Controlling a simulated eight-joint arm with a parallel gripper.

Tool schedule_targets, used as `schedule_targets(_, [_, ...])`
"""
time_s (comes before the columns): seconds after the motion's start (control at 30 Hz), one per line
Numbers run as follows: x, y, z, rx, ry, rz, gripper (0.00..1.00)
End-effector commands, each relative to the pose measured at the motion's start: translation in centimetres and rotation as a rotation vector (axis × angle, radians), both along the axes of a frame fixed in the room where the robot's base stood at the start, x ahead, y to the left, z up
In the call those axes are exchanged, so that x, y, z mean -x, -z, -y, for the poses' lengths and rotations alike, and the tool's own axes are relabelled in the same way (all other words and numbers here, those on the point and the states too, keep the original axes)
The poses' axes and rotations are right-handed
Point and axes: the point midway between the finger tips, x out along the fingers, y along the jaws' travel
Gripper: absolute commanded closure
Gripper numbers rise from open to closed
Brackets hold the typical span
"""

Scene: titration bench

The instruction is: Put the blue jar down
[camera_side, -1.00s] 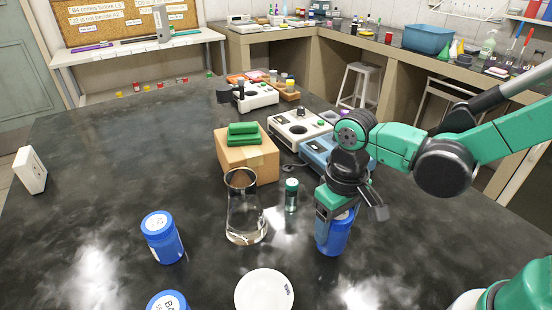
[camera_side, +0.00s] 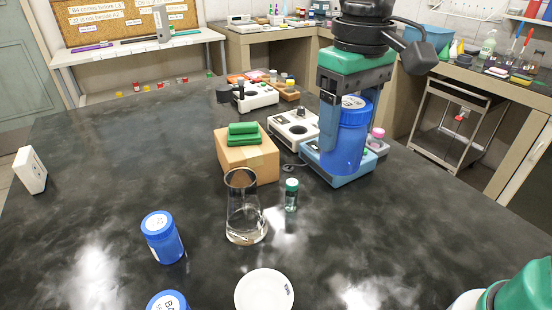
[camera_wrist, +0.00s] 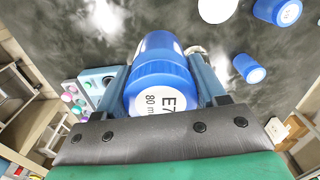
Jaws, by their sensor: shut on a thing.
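My gripper (camera_side: 345,118) is shut on a blue jar (camera_side: 342,148), with one finger on each side of it. The jar hangs upright and is lifted above the black bench. In the side view it covers part of a blue instrument (camera_side: 329,178); I cannot tell whether it is directly above it. In the wrist view, the held jar (camera_wrist: 160,68) shows a white lid label reading "E7" and "80 m", partly hidden by my gripper. Two similar blue jars stand on the bench, one at front left (camera_side: 162,238) and one at the bottom edge (camera_side: 168,301).
A cardboard box (camera_side: 246,157) carries green blocks (camera_side: 243,134). A white instrument (camera_side: 294,129) stands behind. The bench's right front is clear.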

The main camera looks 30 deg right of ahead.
Motion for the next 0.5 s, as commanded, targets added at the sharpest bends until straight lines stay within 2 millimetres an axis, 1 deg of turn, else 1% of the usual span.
schedule_targets(0.03, [0.0,-0.2,-1.5,0.0,-0.02,0.0,0.92])
schedule_targets(0.2, [0.5,-0.6,-7.2,0.0,-0.065,0.001,0.92])
schedule_targets(0.3, [1.3,-0.7,-10.0,0.0,-0.083,0.002,0.92])
schedule_targets(0.4, [1.9,-0.6,-11.8,0.0,-0.092,0.002,0.92])
schedule_targets(0.5, [2.2,0.2,-12.5,0.001,-0.094,0.002,0.92])
